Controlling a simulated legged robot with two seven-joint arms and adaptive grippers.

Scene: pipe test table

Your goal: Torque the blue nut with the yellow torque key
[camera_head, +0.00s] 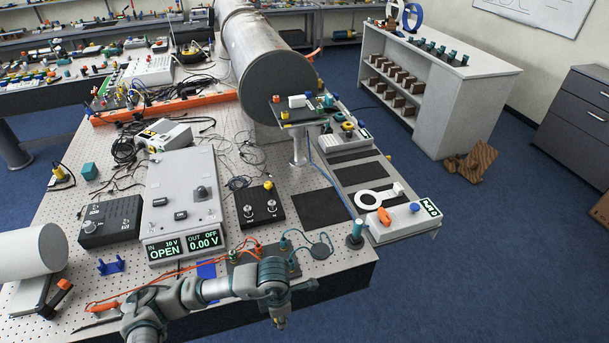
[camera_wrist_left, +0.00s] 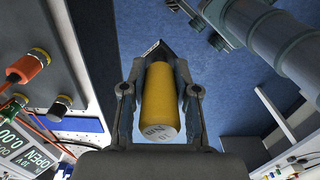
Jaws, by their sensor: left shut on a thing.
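My left gripper (camera_head: 280,322) hangs past the table's front edge, pointing down. In the left wrist view its two fingers (camera_wrist_left: 160,95) are shut on a yellow cylinder (camera_wrist_left: 160,105), which looks like the yellow torque key. The key's dark far end points away over the blue floor, and the fingers hide part of its sides. A small blue knob (camera_head: 415,207), perhaps the blue nut, sits on a white panel (camera_head: 398,231) at the table's right corner, apart from the gripper and to its upper right. My right gripper is not in view.
An orange part (camera_head: 384,215) and a white ring-shaped piece (camera_head: 371,199) are beside the blue knob. Orange cables (camera_head: 232,253) and a power box (camera_head: 184,205) lie behind my arm.

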